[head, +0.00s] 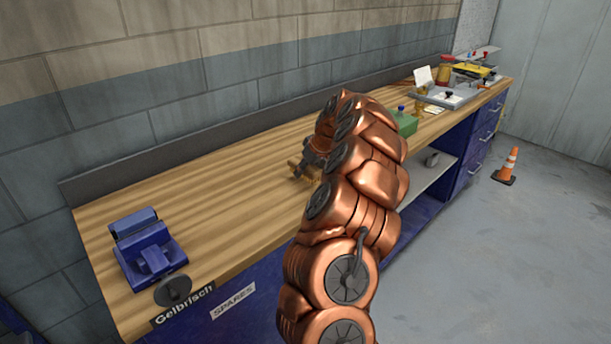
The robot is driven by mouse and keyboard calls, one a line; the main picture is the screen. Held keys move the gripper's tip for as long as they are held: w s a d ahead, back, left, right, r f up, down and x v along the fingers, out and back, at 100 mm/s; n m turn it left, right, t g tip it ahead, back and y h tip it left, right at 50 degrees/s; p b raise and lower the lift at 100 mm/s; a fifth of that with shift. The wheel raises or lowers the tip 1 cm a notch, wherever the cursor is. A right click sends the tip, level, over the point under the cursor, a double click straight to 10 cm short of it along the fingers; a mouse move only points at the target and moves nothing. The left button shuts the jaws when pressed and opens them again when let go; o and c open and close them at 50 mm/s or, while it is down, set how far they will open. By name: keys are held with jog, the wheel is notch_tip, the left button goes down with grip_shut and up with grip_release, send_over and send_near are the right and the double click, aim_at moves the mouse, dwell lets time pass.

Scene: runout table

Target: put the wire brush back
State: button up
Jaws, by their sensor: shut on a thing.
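My gripper (308,166) is low over the middle of the wooden workbench, at the end of my copper-coloured arm. It is shut on a small yellow-brown thing that looks like the wire brush (297,169). Part of the brush sticks out to the left of the fingers, and the rest is hidden by the gripper and arm. I cannot tell whether the brush touches the bench top (225,185).
A blue vise (148,252) sits at the near left of the bench. A green box (404,122) stands right of my arm, with a grey tray (447,96) and other items beyond. An orange cone (508,165) is on the floor. The left-middle bench top is clear.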

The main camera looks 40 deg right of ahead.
aim_at(306, 177)
jog(key=shift+w+d, duration=0.1)
jog(key=shift+d, duration=0.15)
notch_tip(306, 177, down, 3)
jog(key=shift+f+p, duration=0.1)
jog(key=shift+p, duration=0.85)
jog(key=shift+f, duration=0.15)
jog(key=shift+f+b, duration=0.15)
jog(key=shift+b, duration=0.2)
jog(key=o, duration=1.2)
